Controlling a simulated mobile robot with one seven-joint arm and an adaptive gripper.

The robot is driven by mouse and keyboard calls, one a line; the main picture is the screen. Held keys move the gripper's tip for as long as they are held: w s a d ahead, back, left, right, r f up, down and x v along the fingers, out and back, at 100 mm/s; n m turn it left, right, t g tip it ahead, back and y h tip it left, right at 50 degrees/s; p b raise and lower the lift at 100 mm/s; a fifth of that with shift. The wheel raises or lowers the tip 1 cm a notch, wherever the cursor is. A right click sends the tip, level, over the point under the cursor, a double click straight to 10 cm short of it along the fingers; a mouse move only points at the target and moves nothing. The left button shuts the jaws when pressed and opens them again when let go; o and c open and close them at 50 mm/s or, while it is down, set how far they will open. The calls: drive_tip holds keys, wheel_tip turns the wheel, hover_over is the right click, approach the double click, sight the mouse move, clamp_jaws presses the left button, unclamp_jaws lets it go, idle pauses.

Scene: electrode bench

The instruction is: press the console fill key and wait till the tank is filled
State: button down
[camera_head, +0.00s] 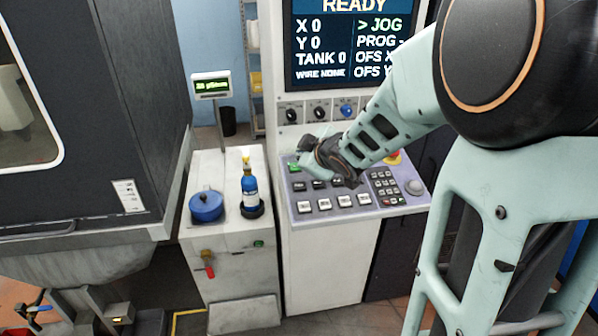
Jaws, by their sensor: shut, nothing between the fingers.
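The console (288,206) has a sloped lilac key panel with several dark keys, a row of white-labelled keys (324,204) along the front and a small keypad (383,185). A green key (294,167) shows at the panel's upper left. My gripper (350,181) is shut and empty, low over the middle of the panel. It hides some keys behind it. I cannot tell whether it touches one. The screen (343,45) reads READY, X 0, Y 0, TANK 0, with the marker at JOG. I cannot make out which key is the fill key.
A white cabinet (222,240) left of the console carries a blue lidded pot (206,206), a blue bottle (249,187) and a small green display (211,86). A grey knob (414,187) sits at the panel's right. A large dark machine (120,110) stands at the left.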

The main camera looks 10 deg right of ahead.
sight(299, 186)
drive_tip(key=shift+s+a+f, duration=0.1)
idle(0.3)
drive_tip(key=f+b, duration=0.2)
drive_tip(key=f, duration=0.1)
drive_tip(key=w+f+b, duration=0.1)
drive_tip(key=f+b, duration=0.1)
drive_tip(key=b, duration=0.1)
drive_tip(key=w+f+b, duration=0.1)
drive_tip(key=f+b, duration=0.2)
drive_tip(key=shift+f, duration=0.3)
drive_tip(key=shift+b, duration=0.3)
idle(1.0)
drive_tip(key=shift+f+b, duration=0.3)
drive_tip(key=shift+f, duration=0.1)
drive_tip(key=shift+f+b, duration=0.4)
idle(0.5)
drive_tip(key=shift+s+r+p, duration=0.1)
drive_tip(key=shift+r+p, duration=0.7)
drive_tip(key=shift+p, duration=0.05)
